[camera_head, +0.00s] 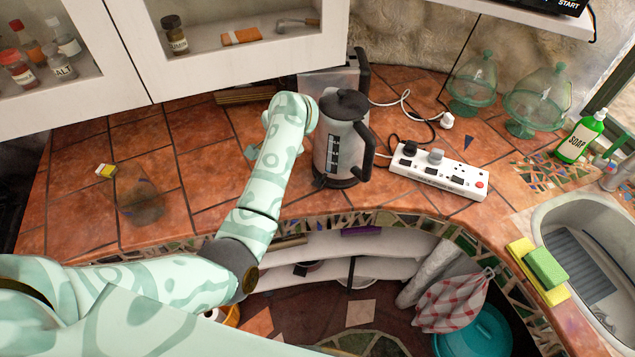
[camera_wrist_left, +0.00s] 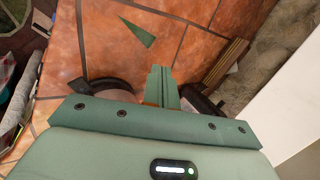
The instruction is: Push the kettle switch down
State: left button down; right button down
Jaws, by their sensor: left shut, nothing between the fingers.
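The kettle (camera_head: 341,138) stands upright on the counter in the head view, with a grey body, black lid, black base and a black handle on its right. A clear window with marks runs down its side. I cannot clearly make out the switch. My left arm reaches in from the left, and its wrist is just left of the kettle; the arm mostly hides the hand there. In the left wrist view my left gripper (camera_wrist_left: 162,88) is shut and empty, its fingers together over the counter. Dark curved parts show on both sides of the fingers, partly hidden by the hand. My right gripper is not in view.
A white power strip (camera_head: 438,171) with plugs lies right of the kettle, cables behind it. A toaster-like metal box (camera_head: 328,82) stands behind. Wooden slats (camera_head: 246,95) lie behind my arm. White cabinets (camera_head: 240,45) overhang the back. Left counter is mostly clear.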

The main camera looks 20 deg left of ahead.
aim_at(317, 185)
pick_arm(q)
jog(key=s+d+n+g+h, duration=0.1)
jog(key=d+n+g+h, duration=0.2)
jog(key=d, duration=0.7)
jog(key=shift+s+f+n+h, duration=0.2)
jog(key=shift+s+n+h, duration=0.2)
jog(key=shift+h, duration=0.8)
jog(key=shift+a, duration=0.1)
jog(key=f+b, duration=0.1)
jog(key=f, duration=0.1)
jog(key=f+b, duration=0.4)
jog(key=shift+w+f, duration=0.3)
jog(key=shift+f, duration=0.05)
jog(key=shift+f+b, duration=0.15)
jog(key=shift+b, duration=0.2)
